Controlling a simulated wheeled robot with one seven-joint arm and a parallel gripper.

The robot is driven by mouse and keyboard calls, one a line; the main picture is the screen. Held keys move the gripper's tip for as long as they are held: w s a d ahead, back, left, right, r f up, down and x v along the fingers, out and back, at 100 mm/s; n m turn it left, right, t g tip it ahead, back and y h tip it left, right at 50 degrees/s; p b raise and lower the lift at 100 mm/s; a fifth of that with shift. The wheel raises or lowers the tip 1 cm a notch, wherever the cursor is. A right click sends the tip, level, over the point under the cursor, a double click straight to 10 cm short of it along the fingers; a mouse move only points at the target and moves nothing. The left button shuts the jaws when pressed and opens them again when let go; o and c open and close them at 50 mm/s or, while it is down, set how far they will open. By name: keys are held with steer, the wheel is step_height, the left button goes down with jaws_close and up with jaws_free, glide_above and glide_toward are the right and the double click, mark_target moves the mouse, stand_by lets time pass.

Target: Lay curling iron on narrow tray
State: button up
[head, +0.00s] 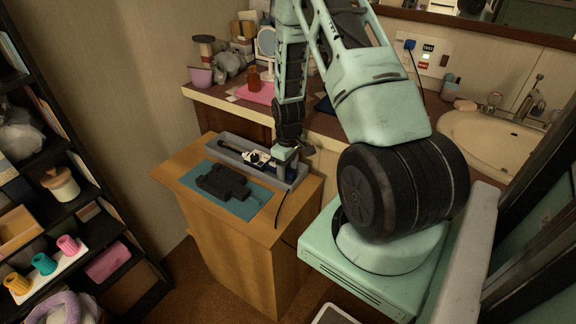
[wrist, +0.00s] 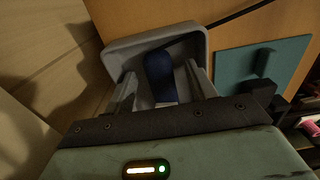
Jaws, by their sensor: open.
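The narrow grey tray (head: 232,143) lies along the back of a wooden cabinet top; its end wall also shows in the wrist view (wrist: 185,35). The curling iron (head: 235,147), with a dark barrel and a pale middle part, appears to lie lengthwise inside the tray. Its dark blue handle (wrist: 158,72) shows in the wrist view between my fingers. My gripper (head: 278,163) is at the right part of the tray, pointing down; in the wrist view my gripper (wrist: 161,85) is open, with a finger on each side of the handle. Contact with the tray floor is hard to judge.
A teal mat (head: 245,207) with a black holder (head: 223,182) lies in front of the tray. A dark cord (head: 280,208) hangs over the cabinet's edge. A counter with a sink (head: 490,140) stands behind, and a dark shelf (head: 95,215) stands at left.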

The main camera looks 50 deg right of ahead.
step_height(320, 180, up, 17)
steer(key=shift+r+p, duration=0.2)
steer(key=shift+p, duration=0.15)
stand_by(0.6)
steer(key=a+r+n+p, duration=0.15)
steer(key=a+r, duration=0.25)
steer(key=a, duration=0.7)
steer(key=a+r+n, duration=0.2)
steer(key=a+r, duration=0.2)
steer(key=a, duration=0.7)
steer(key=s+a+r+n+p, duration=0.1)
steer(key=s+a+r, duration=0.1)
steer(key=s+a, duration=0.6)
steer(key=s+a+r+n+p, duration=0.1)
steer(key=s+a+r+n, duration=0.1)
steer(key=s+a, duration=0.7)
steer(key=shift+a+r+y, duration=0.3)
steer(key=shift+a+r, duration=0.45)
steer(key=shift+r, duration=0.05)
